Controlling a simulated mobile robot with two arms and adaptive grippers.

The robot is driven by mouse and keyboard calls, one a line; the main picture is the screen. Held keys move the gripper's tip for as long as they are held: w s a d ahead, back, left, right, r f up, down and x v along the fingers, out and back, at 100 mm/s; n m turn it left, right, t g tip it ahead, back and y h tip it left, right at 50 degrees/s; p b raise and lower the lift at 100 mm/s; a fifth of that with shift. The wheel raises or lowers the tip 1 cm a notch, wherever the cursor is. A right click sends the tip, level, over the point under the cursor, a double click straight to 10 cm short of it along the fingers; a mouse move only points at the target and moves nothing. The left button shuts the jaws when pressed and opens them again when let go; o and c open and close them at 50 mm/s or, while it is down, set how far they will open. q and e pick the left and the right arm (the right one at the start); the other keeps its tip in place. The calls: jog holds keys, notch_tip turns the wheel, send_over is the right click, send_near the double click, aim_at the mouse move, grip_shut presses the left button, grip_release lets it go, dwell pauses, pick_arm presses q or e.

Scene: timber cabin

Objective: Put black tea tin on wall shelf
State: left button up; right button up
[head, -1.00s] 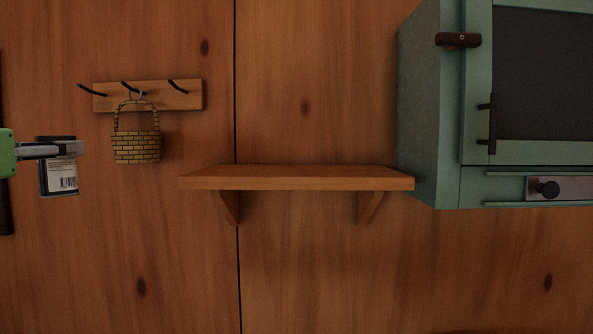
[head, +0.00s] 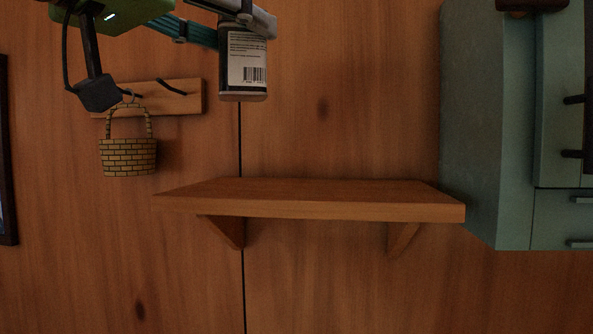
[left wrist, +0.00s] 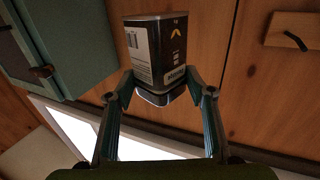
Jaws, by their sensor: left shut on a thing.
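The black tea tin (head: 244,62), with a white barcode label, is in my left gripper (head: 246,18) at the top of the head view. The tin hangs above the wall shelf (head: 310,199), over its left half in the picture, clearly apart from it. The shelf is a bare wooden board on two brackets. In the left wrist view, the fingers of the left gripper (left wrist: 160,84) close on both sides of the tin (left wrist: 157,50). The tin's top part in the head view is hidden by the gripper. My right gripper is not in view.
A wicker basket (head: 128,157) hangs from a wooden hook rack (head: 180,100) left of the shelf. A green cabinet (head: 485,130) stands close to the shelf's right end. The space directly above the board is free.

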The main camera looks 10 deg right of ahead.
aim_at(227, 100)
pick_arm(q)
jog(key=w, duration=0.1)
jog(key=w+p, duration=0.1)
jog(key=f+p, duration=0.1)
jog(key=shift+w+a, duration=0.3)
jog(key=shift+w, duration=0.1)
jog(key=w+f+p, duration=0.2)
jog(key=w+f, duration=0.1)
jog(key=w+f+p, duration=0.2)
jog(key=w+f, duration=0.1)
jog(key=w+f+p, duration=0.2)
jog(key=w+f, duration=0.2)
jog(key=shift+d+f, duration=0.1)
jog(key=shift+d, duration=0.2)
jog(key=shift+f, duration=0.6)
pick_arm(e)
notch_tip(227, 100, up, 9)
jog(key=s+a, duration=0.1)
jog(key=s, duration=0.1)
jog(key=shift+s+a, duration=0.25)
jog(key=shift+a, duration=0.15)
pick_arm(q)
jog(key=shift+s, duration=0.1)
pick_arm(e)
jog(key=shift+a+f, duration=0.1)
